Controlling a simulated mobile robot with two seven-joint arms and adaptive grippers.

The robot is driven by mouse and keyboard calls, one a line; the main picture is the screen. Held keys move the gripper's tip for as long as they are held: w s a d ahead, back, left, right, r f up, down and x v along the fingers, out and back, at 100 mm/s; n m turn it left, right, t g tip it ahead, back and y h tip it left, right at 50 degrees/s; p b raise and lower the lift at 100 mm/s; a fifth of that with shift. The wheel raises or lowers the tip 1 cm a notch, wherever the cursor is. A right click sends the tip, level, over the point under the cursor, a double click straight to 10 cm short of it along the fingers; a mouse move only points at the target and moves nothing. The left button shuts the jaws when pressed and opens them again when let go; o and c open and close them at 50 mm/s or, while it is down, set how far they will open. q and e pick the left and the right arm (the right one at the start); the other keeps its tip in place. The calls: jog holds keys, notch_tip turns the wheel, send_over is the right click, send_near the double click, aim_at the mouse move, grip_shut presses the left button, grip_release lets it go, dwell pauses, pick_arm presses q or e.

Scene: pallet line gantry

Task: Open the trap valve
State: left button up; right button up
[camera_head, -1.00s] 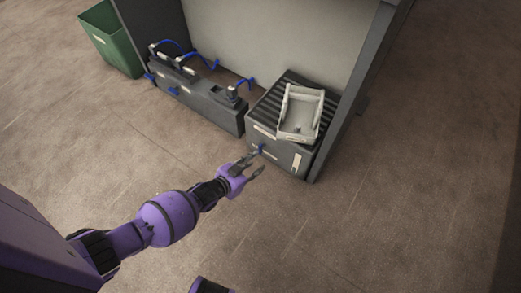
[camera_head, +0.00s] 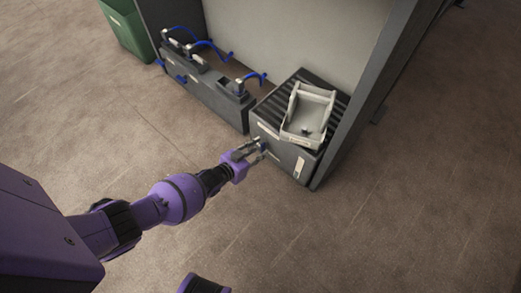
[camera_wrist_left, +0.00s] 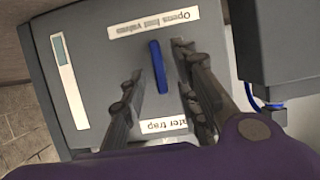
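The blue valve handle (camera_wrist_left: 158,66) is a short bar on the front face of a dark grey box (camera_wrist_left: 100,95). In the head view the handle (camera_head: 263,147) is a small blue spot on that box (camera_head: 287,158). My left gripper (camera_head: 256,149) is at the box's front. In the left wrist view the open fingers (camera_wrist_left: 156,64) stand on either side of the handle, with gaps on both sides. White labels sit above and below the handle; the lower one, partly hidden by a finger, reads "...ater trap". My right gripper is out of view.
A grey-white tray (camera_head: 306,120) lies on the box's ribbed top. To the left is a low grey unit (camera_head: 215,97) with several blue levers. A green bin (camera_head: 128,29) stands behind it. A dark upright panel (camera_head: 355,125) borders the box at right. The floor in front is clear.

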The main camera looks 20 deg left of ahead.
pick_arm(q)
jog(key=shift+w+d+f, duration=0.25)
jog(key=shift+w, duration=0.35)
grip_shut()
